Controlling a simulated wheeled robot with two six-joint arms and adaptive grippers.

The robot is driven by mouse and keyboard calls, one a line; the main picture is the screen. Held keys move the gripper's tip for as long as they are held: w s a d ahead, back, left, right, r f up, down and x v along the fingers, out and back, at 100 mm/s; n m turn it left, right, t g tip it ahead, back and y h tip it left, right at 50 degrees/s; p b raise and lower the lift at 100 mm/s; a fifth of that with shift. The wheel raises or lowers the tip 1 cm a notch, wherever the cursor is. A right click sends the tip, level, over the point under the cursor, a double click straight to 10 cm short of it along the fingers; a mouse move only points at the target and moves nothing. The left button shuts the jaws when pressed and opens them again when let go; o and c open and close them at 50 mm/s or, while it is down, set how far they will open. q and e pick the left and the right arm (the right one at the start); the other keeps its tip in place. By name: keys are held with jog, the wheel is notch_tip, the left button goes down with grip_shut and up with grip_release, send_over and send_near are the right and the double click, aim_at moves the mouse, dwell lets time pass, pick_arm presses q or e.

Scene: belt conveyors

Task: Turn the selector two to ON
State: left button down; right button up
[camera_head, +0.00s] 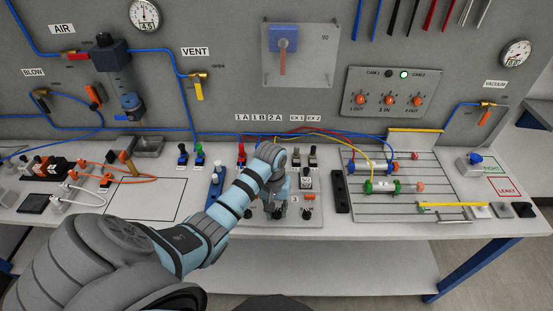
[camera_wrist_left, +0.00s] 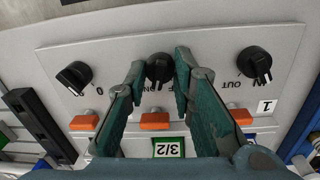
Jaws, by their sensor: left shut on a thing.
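The selector panel (camera_wrist_left: 110,60) is a light plate with three black knobs, seen upside down in the left wrist view. The middle black selector knob (camera_wrist_left: 159,68) sits between the fingertips of my left gripper (camera_wrist_left: 160,72), which is shut on it. Lettering beside this knob is upside down and partly covered by the fingers, so I cannot tell its setting for sure. In the head view my left gripper (camera_head: 277,206) points down at the panel on the bench and mostly hides the middle knob. My right gripper is in neither view.
Another black knob stands on each side, left (camera_wrist_left: 74,76) and right (camera_wrist_left: 255,64) in the wrist view. Orange buttons (camera_wrist_left: 155,121) sit close to the fingers. In the head view a black block (camera_head: 341,191) and a slotted rack (camera_head: 390,205) with cylinders lie to the right.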

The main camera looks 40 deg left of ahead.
pick_arm(q)
jog(key=shift+m, duration=1.2)
jog(key=c, duration=1.4)
grip_release()
jog(key=shift+o, duration=0.2)
jog(key=shift+r, duration=0.15)
jog(key=r, duration=0.7)
jog(key=shift+a+r, duration=0.15)
jog(key=shift+a, duration=0.1)
